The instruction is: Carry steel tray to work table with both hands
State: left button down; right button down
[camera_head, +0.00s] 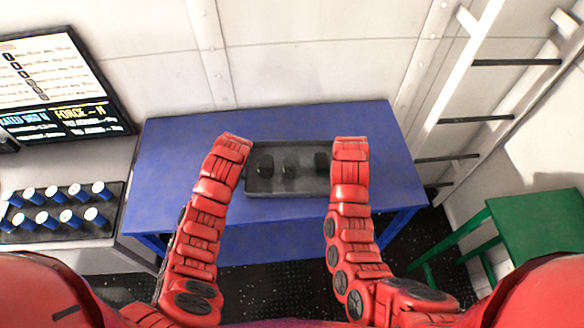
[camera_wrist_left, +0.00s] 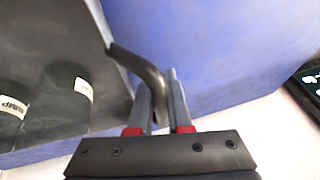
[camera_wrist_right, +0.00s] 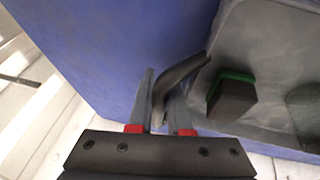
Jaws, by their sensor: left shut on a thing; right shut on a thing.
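The grey steel tray (camera_head: 290,192) is over the blue work table (camera_head: 180,160), within its outline in the head view. I cannot tell whether it rests on the top or hangs just above it. It holds a few dark objects (camera_head: 265,166), among them labelled cylinders (camera_wrist_left: 68,88) and a block with a green band (camera_wrist_right: 232,96). My left gripper (camera_wrist_left: 160,95) is shut on the dark curved handle (camera_wrist_left: 130,62) at the tray's left end. My right gripper (camera_wrist_right: 163,95) is shut on the handle (camera_wrist_right: 185,72) at its right end. My arms hide both grippers in the head view.
A bench at left carries a rack (camera_head: 62,225) of blue, white-topped cylinders below a wall screen (camera_head: 62,85). A green stool (camera_head: 535,230) stands at right, near a white ladder (camera_head: 465,90). The table top is bare behind and beside the tray.

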pick_arm(q)
jog(key=shift+r, duration=0.1)
dwell(0.6)
